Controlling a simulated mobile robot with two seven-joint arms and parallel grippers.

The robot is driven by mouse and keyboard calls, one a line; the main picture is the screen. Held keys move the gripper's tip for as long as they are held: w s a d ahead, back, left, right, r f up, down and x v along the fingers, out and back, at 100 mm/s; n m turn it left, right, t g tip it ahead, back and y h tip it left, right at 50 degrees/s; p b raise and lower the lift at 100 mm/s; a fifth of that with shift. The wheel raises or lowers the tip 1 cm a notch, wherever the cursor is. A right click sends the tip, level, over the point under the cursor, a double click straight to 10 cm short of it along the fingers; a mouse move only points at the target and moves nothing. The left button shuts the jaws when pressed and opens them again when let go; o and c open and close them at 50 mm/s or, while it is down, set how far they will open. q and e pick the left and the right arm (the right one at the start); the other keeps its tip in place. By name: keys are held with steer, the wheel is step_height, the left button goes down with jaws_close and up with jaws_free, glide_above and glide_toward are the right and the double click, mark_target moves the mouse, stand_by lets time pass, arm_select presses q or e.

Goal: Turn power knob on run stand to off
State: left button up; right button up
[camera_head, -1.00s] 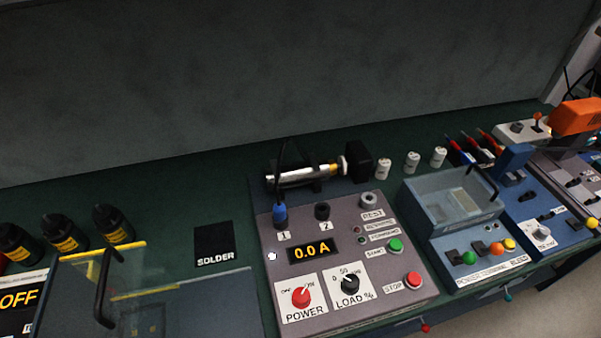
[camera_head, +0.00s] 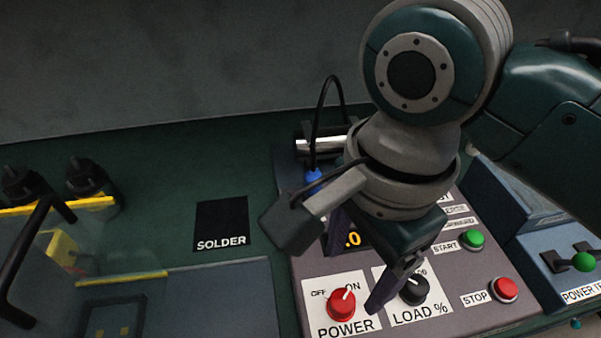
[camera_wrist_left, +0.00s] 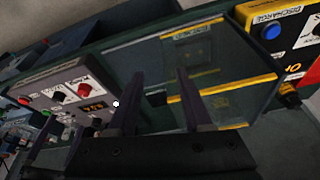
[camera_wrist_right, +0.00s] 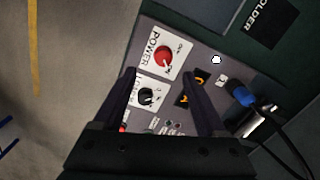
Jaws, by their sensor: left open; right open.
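The red power knob (camera_head: 341,303) sits on a white label marked OFF and ON at the front left of the grey run stand (camera_head: 445,315). Its white pointer line is turned toward ON. My right gripper (camera_head: 352,270) is open and empty above the panel, just behind and right of the knob. My left gripper (camera_wrist_left: 155,80) is open and empty; the left wrist view shows the knob (camera_wrist_left: 83,90) off to the left.
The black load knob (camera_head: 414,290) is close to the right of the power knob. Green start (camera_head: 472,240) and red stop (camera_head: 504,289) buttons are farther right. A blue plug with a black cable (camera_head: 313,181) stands behind. The black solder mat (camera_head: 222,224) lies left.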

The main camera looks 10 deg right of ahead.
mark_target(344, 300)
steer(key=shift+m, duration=0.7)
steer(key=f+b, duration=0.1)
steer(key=f, duration=0.2)
steer(key=w+f+b, duration=0.1)
steer(key=f, duration=0.3)
steer(key=f+b, duration=0.1)
steer(key=f, duration=0.3)
steer(key=shift+w+d, duration=0.15)
arm_select(q)
steer(key=f, duration=0.4)
steer(key=shift+a, duration=0.25)
steer(key=shift+d, duration=0.15)
arm_select(e)
jaws_close()
